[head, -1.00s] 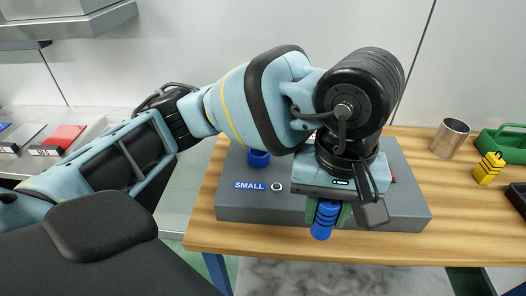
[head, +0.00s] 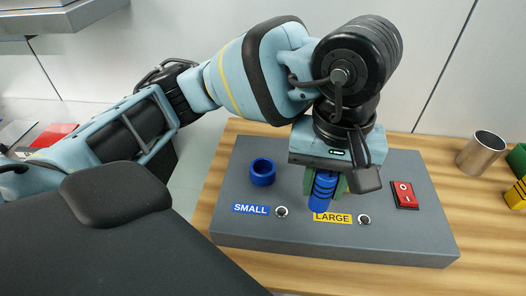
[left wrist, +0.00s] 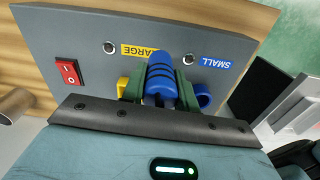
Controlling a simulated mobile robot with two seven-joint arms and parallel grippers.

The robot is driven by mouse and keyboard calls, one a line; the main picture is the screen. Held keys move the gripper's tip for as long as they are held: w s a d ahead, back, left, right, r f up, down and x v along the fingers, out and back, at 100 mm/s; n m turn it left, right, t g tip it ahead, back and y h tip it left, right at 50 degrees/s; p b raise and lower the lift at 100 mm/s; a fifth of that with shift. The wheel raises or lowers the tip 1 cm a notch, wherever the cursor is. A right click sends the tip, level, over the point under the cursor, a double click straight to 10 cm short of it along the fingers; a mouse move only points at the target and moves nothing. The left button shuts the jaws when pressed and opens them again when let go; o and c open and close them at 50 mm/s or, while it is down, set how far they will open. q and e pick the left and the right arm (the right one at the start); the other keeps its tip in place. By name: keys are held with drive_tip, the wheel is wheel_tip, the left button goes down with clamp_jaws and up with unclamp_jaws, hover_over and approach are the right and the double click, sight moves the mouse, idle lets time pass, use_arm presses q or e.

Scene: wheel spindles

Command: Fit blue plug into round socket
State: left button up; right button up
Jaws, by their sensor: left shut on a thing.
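The blue plug (head: 322,190), ringed with dark bands, is gripped between the green fingers of my left gripper (head: 326,183). In the head view its lower end overlaps the yellow LARGE label; I cannot tell its height above the grey panel (head: 330,243). The left wrist view also shows the plug (left wrist: 162,78) between the fingers. The blue round socket (head: 262,172) stands open and empty on the panel, left of the gripper, behind the SMALL label (head: 251,209). A yellow part (left wrist: 122,87) shows partly behind a finger in the left wrist view. My right gripper is out of view.
A red rocker switch (head: 404,194) is on the panel's right side. Small round metal fittings (head: 281,211) sit beside the labels. A metal cup (head: 481,153) stands on the wooden table to the right, near yellow and green objects at the edge.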

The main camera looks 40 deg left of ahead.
use_arm(q)
drive_tip(key=a, duration=0.4)
drive_tip(key=w+a, duration=0.1)
drive_tip(key=a, duration=0.3)
drive_tip(key=w+a+f, duration=0.1)
drive_tip(key=a, duration=0.4)
drive_tip(key=shift+w+f+p, duration=0.1)
drive_tip(key=shift+w+p, duration=0.1)
drive_tip(key=shift+p, duration=0.2)
drive_tip(key=shift+a+f, duration=0.15)
drive_tip(key=shift+a, duration=0.2)
wheel_tip(320, 180, down, 3)
drive_tip(key=shift+f, duration=0.1)
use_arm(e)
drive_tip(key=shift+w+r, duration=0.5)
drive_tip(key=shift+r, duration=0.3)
use_arm(q)
drive_tip(key=shift+f, duration=0.3)
drive_tip(key=o, duration=1)
drive_tip(key=shift+r, duration=0.1)
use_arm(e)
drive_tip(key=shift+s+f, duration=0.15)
